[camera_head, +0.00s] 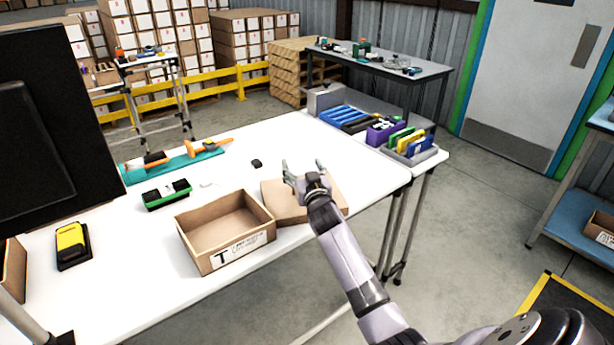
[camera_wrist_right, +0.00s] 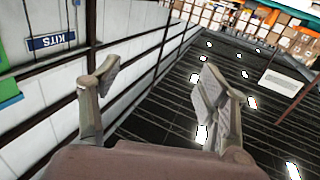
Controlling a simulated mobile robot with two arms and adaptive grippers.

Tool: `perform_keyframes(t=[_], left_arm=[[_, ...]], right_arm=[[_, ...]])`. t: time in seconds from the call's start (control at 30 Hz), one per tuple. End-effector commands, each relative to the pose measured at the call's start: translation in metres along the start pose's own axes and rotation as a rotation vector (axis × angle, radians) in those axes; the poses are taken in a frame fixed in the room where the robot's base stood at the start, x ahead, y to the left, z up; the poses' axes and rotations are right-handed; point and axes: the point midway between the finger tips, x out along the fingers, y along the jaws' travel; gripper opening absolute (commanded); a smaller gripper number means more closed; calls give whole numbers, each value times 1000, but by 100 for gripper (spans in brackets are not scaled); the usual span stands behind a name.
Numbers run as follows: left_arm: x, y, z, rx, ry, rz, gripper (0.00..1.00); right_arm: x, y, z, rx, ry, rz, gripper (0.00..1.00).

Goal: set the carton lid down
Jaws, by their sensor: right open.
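An open, empty-looking brown carton (camera_head: 222,232) with a printed white label on its front stands on the white table. The brown carton lid (camera_head: 279,205) lies on the table to its right, close beside it, partly hidden behind my right gripper and forearm. My right gripper (camera_head: 303,172) is over the lid in the head view, fingers spread and pointing up and away. In the right wrist view the gripper (camera_wrist_right: 160,82) is open with nothing between its fingers; wall and ceiling show beyond them. My left gripper is not in view.
A black-and-green device (camera_head: 166,195), a yellow-black device (camera_head: 72,245) and a teal tray with tools (camera_head: 172,163) are on the white table (camera_head: 130,265). Coloured bins (camera_head: 405,140) stand at its far right. A dark monitor (camera_head: 55,130) blocks the left side.

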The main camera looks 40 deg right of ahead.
Motion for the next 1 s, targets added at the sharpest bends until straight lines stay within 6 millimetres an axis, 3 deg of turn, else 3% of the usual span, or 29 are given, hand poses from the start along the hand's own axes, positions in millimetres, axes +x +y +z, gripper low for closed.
perform_keyframes(t=[0.07, 0.1, 0.6, 0.8, 1.0], left_arm=[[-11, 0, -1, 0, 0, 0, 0], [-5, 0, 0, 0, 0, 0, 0], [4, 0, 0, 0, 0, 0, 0], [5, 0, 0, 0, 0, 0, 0], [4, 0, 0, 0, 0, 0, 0]], right_arm=[[-1, 0, -14, -1, 2, -1, 69], [-9, 0, -6, 0, -2, -1, 69], [-104, 0, -6, 1, 0, 0, 69], [-119, 0, -7, 1, 0, 1, 69], [-120, 0, -8, 0, 1, 1, 69]])
